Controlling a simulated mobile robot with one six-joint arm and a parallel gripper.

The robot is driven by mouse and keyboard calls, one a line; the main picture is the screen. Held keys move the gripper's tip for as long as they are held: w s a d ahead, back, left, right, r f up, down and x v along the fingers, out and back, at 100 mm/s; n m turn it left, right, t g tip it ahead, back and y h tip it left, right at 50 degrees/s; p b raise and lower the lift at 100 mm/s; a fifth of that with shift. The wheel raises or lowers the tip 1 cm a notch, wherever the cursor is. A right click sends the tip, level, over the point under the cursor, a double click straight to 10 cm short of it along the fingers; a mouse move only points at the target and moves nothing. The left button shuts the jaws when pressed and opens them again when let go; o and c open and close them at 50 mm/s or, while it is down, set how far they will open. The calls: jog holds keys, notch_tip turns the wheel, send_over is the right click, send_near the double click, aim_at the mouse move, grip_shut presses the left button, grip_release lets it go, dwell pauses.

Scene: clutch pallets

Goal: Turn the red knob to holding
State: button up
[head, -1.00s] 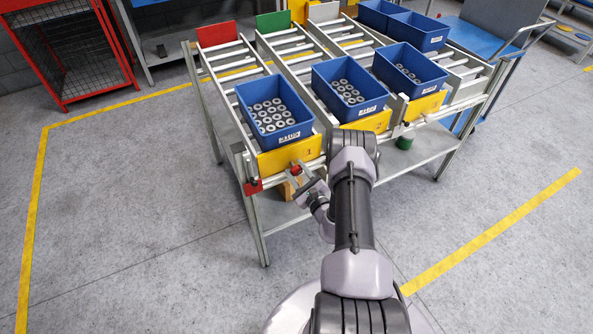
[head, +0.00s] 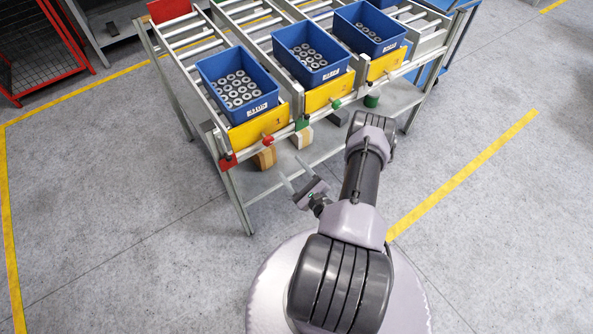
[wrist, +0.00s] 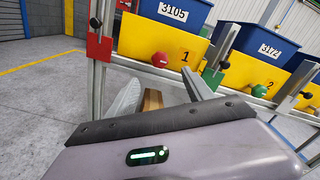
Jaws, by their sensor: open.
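The red knob (head: 268,141) sits on the front rail of the rack, below the yellow panel marked 1 (head: 258,128). In the wrist view the red knob (wrist: 159,59) shows just left of the digit 1, above the space between my fingers. Its pointer position is too small to read. My gripper (head: 295,174) is open and empty, in front of and below the rail, apart from the knob. In the wrist view its two fingers (wrist: 160,96) reach up toward the rack.
Blue bins of grey rings (head: 240,85) stand on the roller lanes (head: 185,45). A red bracket (head: 227,161) and a green bracket (head: 302,122) flank the knob's panel. A green knob (head: 336,103) is on the neighbouring lane. Wooden blocks (head: 265,158) sit on the lower shelf. The floor in front is clear.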

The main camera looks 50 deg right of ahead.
jog(key=shift+v, duration=1.2)
